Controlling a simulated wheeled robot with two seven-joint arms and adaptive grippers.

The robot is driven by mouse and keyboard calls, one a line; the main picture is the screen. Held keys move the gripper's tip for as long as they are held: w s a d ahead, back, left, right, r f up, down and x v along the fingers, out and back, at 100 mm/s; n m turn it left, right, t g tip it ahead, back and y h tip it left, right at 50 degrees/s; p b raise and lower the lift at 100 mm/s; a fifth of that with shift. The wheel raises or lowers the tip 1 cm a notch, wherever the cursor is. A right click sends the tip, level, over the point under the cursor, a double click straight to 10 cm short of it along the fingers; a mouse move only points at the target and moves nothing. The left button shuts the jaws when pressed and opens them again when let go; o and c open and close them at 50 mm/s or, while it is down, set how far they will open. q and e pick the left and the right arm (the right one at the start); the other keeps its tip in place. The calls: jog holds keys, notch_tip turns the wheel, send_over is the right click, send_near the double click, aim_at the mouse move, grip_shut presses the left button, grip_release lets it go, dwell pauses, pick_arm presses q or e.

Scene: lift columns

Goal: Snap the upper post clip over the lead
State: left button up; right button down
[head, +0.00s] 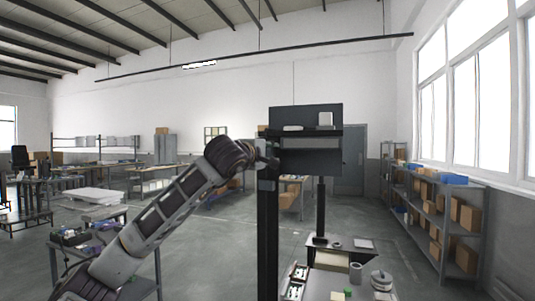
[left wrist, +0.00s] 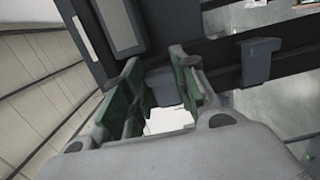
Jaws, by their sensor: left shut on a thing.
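My left gripper (head: 264,156) is at the upper part of a dark upright post (head: 267,225), just under the level of a dark panel. In the left wrist view the gripper's green-padded fingers (left wrist: 155,92) stand on either side of a small grey block (left wrist: 161,84), which looks like the upper post clip; the gripper is shut on it. A white piece (left wrist: 169,121) shows below it between the fingers. I cannot make out the lead or whether the clip is closed. My right gripper is not in view.
A dark panel with a shelf (head: 306,142) stands behind the post top. Another grey block (left wrist: 259,62) sits on the dark bar in the left wrist view. A cluttered table is at lower right. A shelf rack with boxes (head: 437,205) lines the right wall.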

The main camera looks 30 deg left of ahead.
pick_arm(q)
jog(key=shift+w+d+f+n+y, duration=0.15)
jog(key=shift+w+n+y, duration=0.2)
jog(key=shift+n+y, duration=0.4)
jog(key=shift+y, duration=0.35)
jog(key=o, duration=1)
jog(key=v, duration=1.2)
jog(key=shift+r, duration=0.25)
